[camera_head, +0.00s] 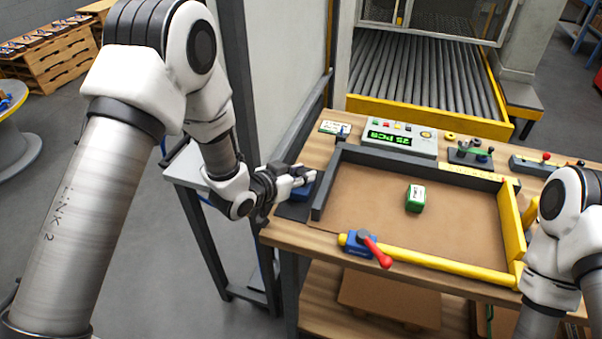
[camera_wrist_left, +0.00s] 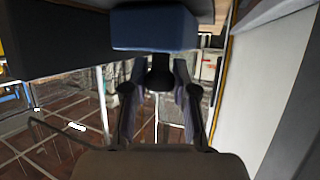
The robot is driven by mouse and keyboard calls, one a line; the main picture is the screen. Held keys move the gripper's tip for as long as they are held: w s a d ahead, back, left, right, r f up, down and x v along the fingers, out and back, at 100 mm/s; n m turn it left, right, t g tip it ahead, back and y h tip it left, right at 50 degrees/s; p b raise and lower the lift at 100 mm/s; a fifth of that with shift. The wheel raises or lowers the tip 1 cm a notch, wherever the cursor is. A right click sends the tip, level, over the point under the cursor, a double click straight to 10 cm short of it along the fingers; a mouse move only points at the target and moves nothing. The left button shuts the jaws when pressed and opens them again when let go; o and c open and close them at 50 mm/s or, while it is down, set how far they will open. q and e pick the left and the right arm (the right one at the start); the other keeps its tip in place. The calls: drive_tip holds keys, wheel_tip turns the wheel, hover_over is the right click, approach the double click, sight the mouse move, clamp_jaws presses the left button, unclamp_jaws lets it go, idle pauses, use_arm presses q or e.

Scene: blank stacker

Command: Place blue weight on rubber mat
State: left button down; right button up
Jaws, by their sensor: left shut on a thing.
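The blue weight (camera_head: 303,191) is at the left end of the workbench, partly hidden by my left gripper (camera_head: 301,176). My left gripper is shut on it. In the left wrist view the blue weight (camera_wrist_left: 155,28) is a blue block at the top, in front of the fingers (camera_wrist_left: 160,75). The dark rubber mat (camera_head: 293,212) lies on the bench just left of the framed tray. The weight is over or on the mat; I cannot tell whether it touches. My right arm shows at the right edge, but its gripper is out of view.
A green-and-white block (camera_head: 415,198) sits on the brown board (camera_head: 365,215) inside the dark and yellow frame. A red-handled clamp (camera_head: 372,250) is at the front. A control box (camera_head: 399,138) stands behind. A roller conveyor (camera_head: 425,75) lies beyond.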

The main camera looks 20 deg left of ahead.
use_arm(q)
drive_tip(key=shift+f, duration=0.1)
drive_tip(key=c, duration=0.9)
unclamp_jaws()
drive_tip(key=shift+r, duration=0.2)
drive_tip(key=v, duration=1.2)
drive_tip(key=shift+d+b, duration=0.1)
drive_tip(key=shift+b, duration=0.25)
